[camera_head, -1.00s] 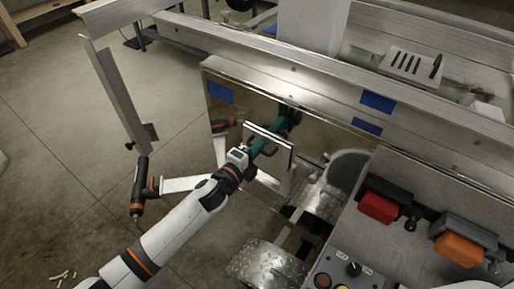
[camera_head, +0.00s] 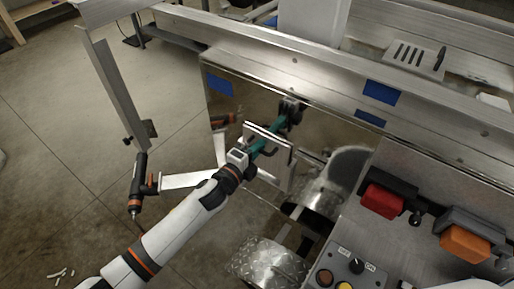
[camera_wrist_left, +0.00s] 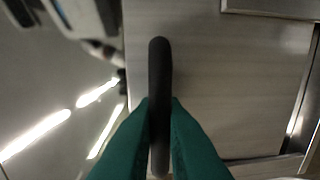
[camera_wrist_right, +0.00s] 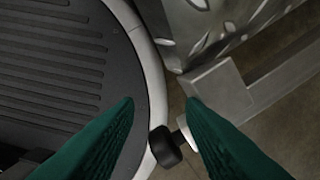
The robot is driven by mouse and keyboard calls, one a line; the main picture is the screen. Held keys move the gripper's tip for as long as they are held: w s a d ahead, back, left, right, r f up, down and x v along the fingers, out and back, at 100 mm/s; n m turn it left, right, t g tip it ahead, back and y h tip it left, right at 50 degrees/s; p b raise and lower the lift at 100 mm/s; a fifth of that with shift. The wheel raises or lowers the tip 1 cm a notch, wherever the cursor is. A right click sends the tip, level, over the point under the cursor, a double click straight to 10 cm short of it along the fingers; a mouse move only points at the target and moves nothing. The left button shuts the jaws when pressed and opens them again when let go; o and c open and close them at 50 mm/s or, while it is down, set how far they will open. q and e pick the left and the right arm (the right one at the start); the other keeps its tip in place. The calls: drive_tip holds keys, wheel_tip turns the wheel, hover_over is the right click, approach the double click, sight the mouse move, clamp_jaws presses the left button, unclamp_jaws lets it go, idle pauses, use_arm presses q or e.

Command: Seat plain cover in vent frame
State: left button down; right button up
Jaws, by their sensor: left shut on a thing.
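My left gripper (camera_head: 268,148) is shut on the dark handle (camera_wrist_left: 159,105) of the plain cover (camera_head: 262,131). In the head view the cover is a thin pale plate, seen nearly edge-on and upright before the reflective trailer wall. In the left wrist view its flat brushed face (camera_wrist_left: 215,85) appears behind the handle. Metal edges, probably of the vent frame (camera_wrist_left: 300,105), run along the right and bottom there. I cannot tell whether cover and frame touch. My right gripper (camera_wrist_right: 160,105) is open, with a dark knob (camera_wrist_right: 165,146) showing between and beyond its fingers.
A red box (camera_head: 383,201), an orange box (camera_head: 465,243) and a switch panel (camera_head: 345,272) stand at the right. Tread-plate steps (camera_head: 268,262) lie below. A dark tool (camera_head: 138,185) and an upright metal post (camera_head: 115,95) are at the left. Open floor lies left.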

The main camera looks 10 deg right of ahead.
use_arm(q)
drive_tip(key=shift+f+b, duration=1.2)
drive_tip(key=shift+f, duration=0.3)
drive_tip(key=c, duration=1.4)
unclamp_jaws()
drive_tip(key=shift+c, duration=0.2)
drive_tip(key=v, duration=1.2)
